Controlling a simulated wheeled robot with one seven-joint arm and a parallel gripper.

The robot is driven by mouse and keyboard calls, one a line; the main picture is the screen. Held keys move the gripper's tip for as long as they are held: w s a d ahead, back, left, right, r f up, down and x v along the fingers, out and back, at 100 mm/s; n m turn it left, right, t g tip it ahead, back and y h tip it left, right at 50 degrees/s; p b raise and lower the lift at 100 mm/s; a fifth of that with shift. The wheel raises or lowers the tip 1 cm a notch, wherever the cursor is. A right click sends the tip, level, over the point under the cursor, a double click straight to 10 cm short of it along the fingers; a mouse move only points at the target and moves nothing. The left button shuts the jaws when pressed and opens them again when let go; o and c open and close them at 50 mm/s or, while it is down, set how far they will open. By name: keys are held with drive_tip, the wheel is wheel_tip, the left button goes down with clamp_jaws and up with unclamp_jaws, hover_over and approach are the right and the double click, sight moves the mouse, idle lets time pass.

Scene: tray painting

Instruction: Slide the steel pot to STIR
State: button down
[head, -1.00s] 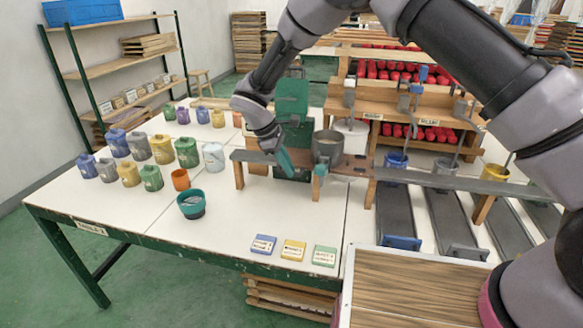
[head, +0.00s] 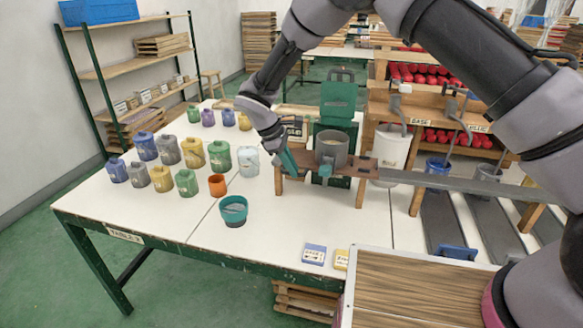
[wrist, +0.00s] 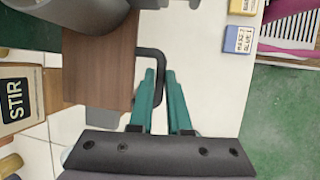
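My gripper (head: 288,160) is beside the pot's left side. In the wrist view the teal fingers (wrist: 160,74) are close together on either side of the pot's dark looped handle (wrist: 158,58), shut on it. The STIR sign (wrist: 15,98) shows at the left of the wrist view. In the head view a dark sign (head: 293,127) stands behind my gripper, partly hidden by it. Most of the pot is cut off in the wrist view.
A white bucket (head: 394,150) hangs behind the rail on the right. Several paint jugs stand on the left table, with an orange cup (head: 217,185) and a teal bowl (head: 233,210) nearer. A blue card (head: 314,254) lies near the front edge.

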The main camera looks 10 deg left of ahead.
drive_tip(key=shift+a, duration=0.3)
drive_tip(key=c, duration=0.9)
unclamp_jaws()
drive_tip(key=shift+o, duration=0.2)
drive_tip(key=shift+r, duration=0.1)
drive_tip(key=v, duration=1)
drive_tip(key=shift+r, duration=0.3)
drive_tip(key=shift+s, duration=0.1)
